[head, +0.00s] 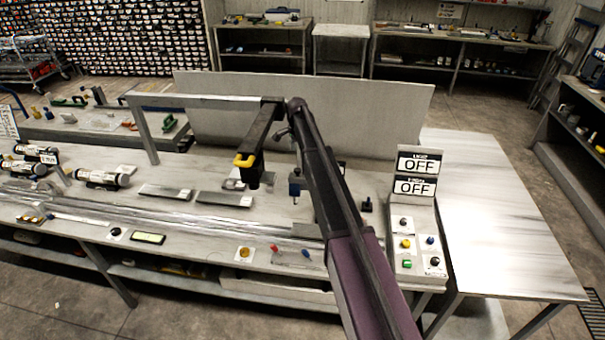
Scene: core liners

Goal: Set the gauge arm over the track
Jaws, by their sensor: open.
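The gauge arm (262,132) is a dark bar at the right end of a grey overhead frame (195,102). It reaches toward the near side of the bench, with a yellow grip (244,160) and a black head (255,177) hanging at its near end. The track (150,212) is a set of silvery strips along the bench front; the head appears behind these strips in the picture, and its height is hard to judge. My gripper (281,134) is small and partly hidden by my arm, just right of the gauge arm. It looks open and empty; contact with the bar cannot be told.
Dark cylinders (103,178) and flat plates (225,198) lie on the bench. A small blue fixture (295,184) stands left of my arm. A control box (417,235) with two OFF signs stands at right. The side table (490,200) is bare. A pale panel (350,110) stands behind.

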